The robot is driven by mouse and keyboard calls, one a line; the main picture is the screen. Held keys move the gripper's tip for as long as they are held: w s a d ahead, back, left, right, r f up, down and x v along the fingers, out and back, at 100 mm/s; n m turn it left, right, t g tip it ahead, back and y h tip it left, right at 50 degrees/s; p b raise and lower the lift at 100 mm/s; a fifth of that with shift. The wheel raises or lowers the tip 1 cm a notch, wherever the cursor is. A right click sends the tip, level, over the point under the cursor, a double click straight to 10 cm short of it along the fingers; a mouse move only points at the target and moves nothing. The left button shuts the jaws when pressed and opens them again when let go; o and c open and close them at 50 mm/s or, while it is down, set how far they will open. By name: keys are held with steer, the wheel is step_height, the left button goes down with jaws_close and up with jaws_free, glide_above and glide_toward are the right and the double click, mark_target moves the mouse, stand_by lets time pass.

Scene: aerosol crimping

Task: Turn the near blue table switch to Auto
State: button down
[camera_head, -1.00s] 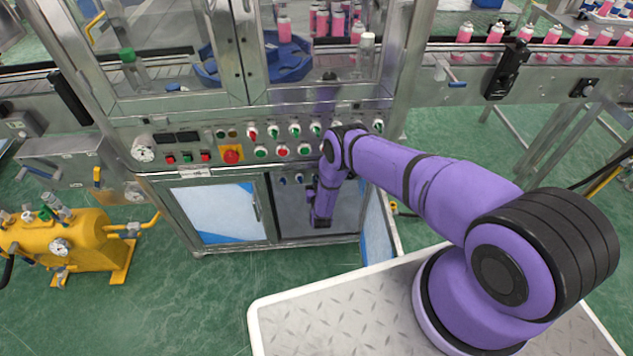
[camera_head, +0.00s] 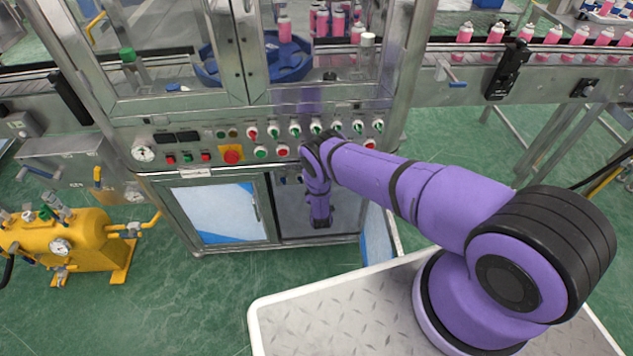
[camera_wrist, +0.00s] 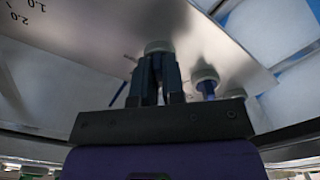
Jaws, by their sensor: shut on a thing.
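In the wrist view, my gripper (camera_wrist: 158,66) is shut on a blue table switch, with its fingers over the handle. The switch's pale round collar (camera_wrist: 158,46) shows just beyond the fingertips; the handle is mostly hidden, so its setting cannot be read. A second blue switch (camera_wrist: 206,86) with a pale collar stands free to the right of the fingers. In the head view, my purple arm reaches to the machine front below the button panel and hides my gripper and the held switch.
The button panel (camera_head: 215,158) with a red emergency stop (camera_head: 231,155) and several knobs lies just above my wrist. Cabinet doors (camera_head: 222,212) are below. A yellow tank unit (camera_head: 85,240) stands on the floor at left. Dark scale numbers (camera_wrist: 18,10) show in the wrist view.

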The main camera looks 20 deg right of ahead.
steer(key=shift+n, duration=0.3)
steer(key=c, duration=1.2)
jaws_free()
steer(key=s, duration=0.3)
steer(key=s+a, duration=0.1)
steer(key=s, duration=0.3)
steer(key=s+a, duration=0.1)
steer(key=s, duration=0.2)
steer(key=shift+s, duration=0.35)
steer(key=shift+s+a, duration=0.1)
